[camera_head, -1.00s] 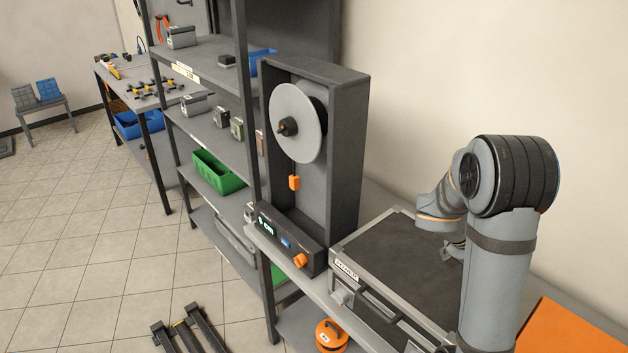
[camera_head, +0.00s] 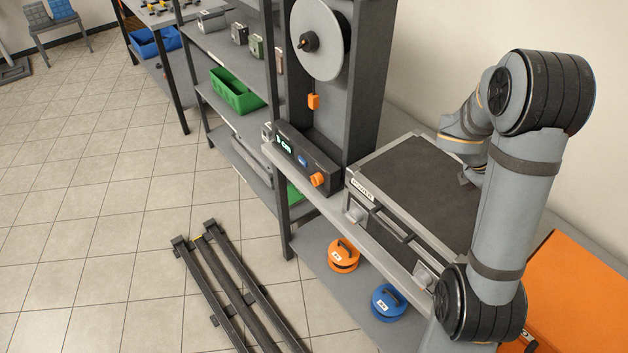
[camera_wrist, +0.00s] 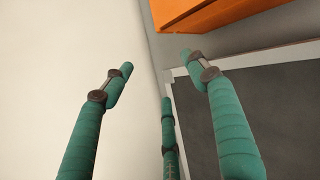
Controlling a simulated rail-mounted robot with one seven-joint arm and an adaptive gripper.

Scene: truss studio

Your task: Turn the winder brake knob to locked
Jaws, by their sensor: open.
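The winder (camera_head: 362,90) stands on the bench, a tall dark grey frame with a pale reel (camera_head: 324,45). Its base has a front panel with a green display (camera_head: 285,145) and an orange knob (camera_head: 318,180) at the right end. I cannot read the knob's setting or any brake marking. My gripper (camera_wrist: 157,62) has teal fingers, spread open and empty in the wrist view. In the head view it is mostly hidden behind my arm, over the dark-topped case (camera_head: 415,185), to the right of the winder and apart from the knob.
An orange surface (camera_head: 580,290) lies at the lower right. Orange (camera_head: 343,256) and blue (camera_head: 389,302) round items sit on the lower shelf. Black rails (camera_head: 240,290) lie on the floor.

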